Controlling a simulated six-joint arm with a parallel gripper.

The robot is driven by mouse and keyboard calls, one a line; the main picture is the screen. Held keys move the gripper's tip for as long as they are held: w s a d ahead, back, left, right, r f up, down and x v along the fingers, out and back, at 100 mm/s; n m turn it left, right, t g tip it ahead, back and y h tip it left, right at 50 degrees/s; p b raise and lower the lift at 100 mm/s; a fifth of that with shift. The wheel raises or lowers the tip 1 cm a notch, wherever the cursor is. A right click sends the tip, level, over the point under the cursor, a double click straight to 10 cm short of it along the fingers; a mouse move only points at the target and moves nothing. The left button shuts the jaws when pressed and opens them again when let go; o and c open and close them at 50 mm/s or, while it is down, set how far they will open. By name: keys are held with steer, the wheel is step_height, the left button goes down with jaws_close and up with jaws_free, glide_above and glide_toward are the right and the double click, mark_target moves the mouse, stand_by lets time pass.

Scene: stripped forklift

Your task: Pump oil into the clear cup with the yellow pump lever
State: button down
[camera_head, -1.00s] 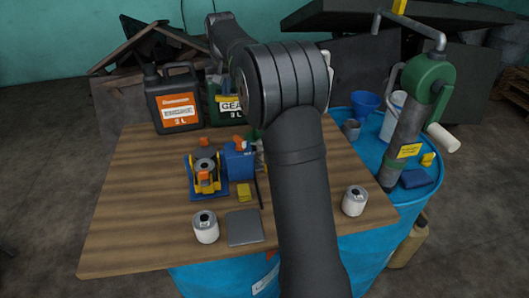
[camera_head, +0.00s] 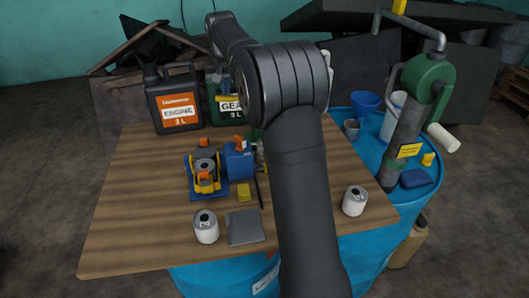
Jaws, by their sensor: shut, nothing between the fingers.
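A small device with yellow side arms and an orange piece (camera_head: 205,178) stands on a blue base at the middle of the wooden board; I cannot tell whether its yellow part is the pump lever. Right beside it is a blue box-shaped unit (camera_head: 239,162) with an orange piece on top. A small, partly hidden object stands to the right of the blue unit, against my arm's outline. I cannot make out a clear cup. My arm crosses the middle of the view and bends away toward the back left.
A black engine-oil jug (camera_head: 176,98) and a green jug (camera_head: 226,103) stand at the board's back edge. White cans (camera_head: 206,227) (camera_head: 355,201) and a grey plate (camera_head: 245,229) lie in front. A green hand pump (camera_head: 408,135) stands on the blue barrel at right. The board's left side is clear.

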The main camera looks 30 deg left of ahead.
steer(key=shift+r, duration=2.45)
